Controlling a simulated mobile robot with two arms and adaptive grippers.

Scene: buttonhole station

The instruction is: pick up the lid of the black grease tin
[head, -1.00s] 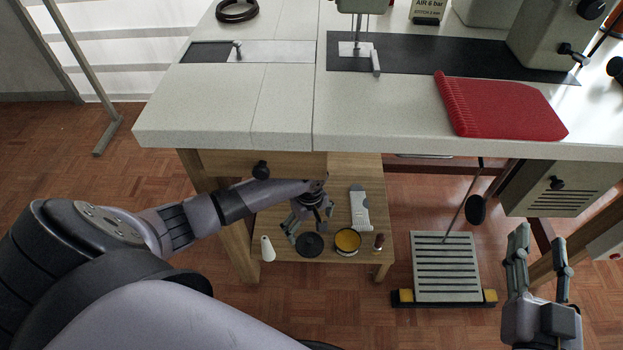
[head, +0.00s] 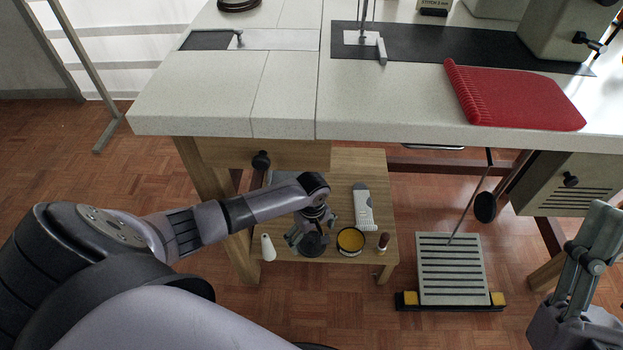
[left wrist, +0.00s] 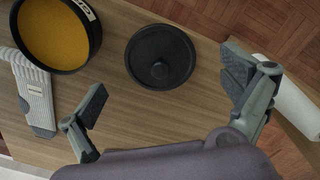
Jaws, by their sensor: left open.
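The black lid (left wrist: 160,57) is a round disc with a small central knob and lies flat on the low wooden shelf. In the head view the lid (head: 313,245) is partly covered by my left gripper (head: 306,232). The open grease tin (left wrist: 55,32), filled with yellow-orange grease, stands beside the lid; it also shows in the head view (head: 350,241). In the left wrist view my left gripper (left wrist: 165,93) is open and empty, with its fingers spread either side of the lid. My right gripper (head: 592,255) is at the right edge; its finger opening is unclear.
A white bottle (head: 268,247) stands left of the lid. The worktable (head: 220,105) overhangs the shelf's back. A ribbed pedal (head: 449,268) stands on the floor.

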